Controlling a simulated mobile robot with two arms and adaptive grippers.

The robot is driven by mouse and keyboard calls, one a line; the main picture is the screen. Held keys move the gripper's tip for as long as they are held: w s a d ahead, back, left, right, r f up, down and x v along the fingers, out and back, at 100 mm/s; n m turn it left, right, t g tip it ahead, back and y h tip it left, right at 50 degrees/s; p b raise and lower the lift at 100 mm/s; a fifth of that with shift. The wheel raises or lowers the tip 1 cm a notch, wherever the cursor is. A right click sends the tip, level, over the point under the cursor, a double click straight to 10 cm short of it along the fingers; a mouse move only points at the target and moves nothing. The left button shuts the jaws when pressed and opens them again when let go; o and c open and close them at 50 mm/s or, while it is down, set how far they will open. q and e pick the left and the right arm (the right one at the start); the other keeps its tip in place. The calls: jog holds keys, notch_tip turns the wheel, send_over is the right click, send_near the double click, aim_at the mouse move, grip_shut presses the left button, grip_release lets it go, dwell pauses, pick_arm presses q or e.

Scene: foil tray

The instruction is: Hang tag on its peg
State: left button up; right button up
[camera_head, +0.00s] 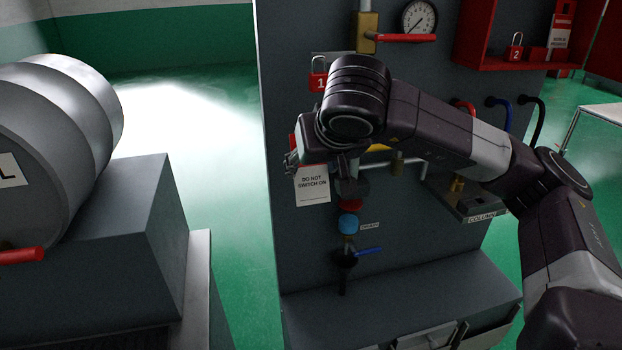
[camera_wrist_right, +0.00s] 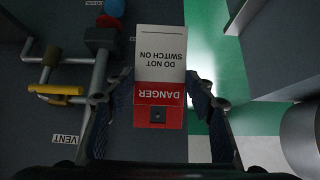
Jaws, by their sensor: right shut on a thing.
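The tag (camera_head: 313,186) is a white card reading "DO NOT SWITCH ON" with a red "DANGER" part. My right gripper (camera_head: 298,158) is shut on it in front of the grey panel, left of the pipes. In the right wrist view the tag (camera_wrist_right: 160,68) shows upside down between the fingers of my right gripper (camera_wrist_right: 155,108), with a dark spot in its red part. I cannot tell whether that spot is a hole or a peg. No peg for the tag can be made out clearly; my arm covers part of the panel. My left gripper is not in view.
A red padlock (camera_head: 318,80) marked 1 hangs above the tag. A blue knob (camera_head: 348,224) and a blue-handled valve (camera_head: 345,258) sit below. A red shelf (camera_head: 480,58) holds padlock 2 (camera_head: 515,52). Coloured hooks are on the right. A grey tank (camera_head: 60,140) stands left.

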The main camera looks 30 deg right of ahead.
jog(key=w+d+f, duration=0.1)
jog(key=w+d, duration=0.1)
jog(key=w, duration=0.6)
jog(key=shift+f+p, duration=0.25)
jog(key=shift+p, duration=0.2)
dwell(0.3)
jog(key=shift+w, duration=0.1)
dwell(0.5)
jog(key=o, duration=1.1)
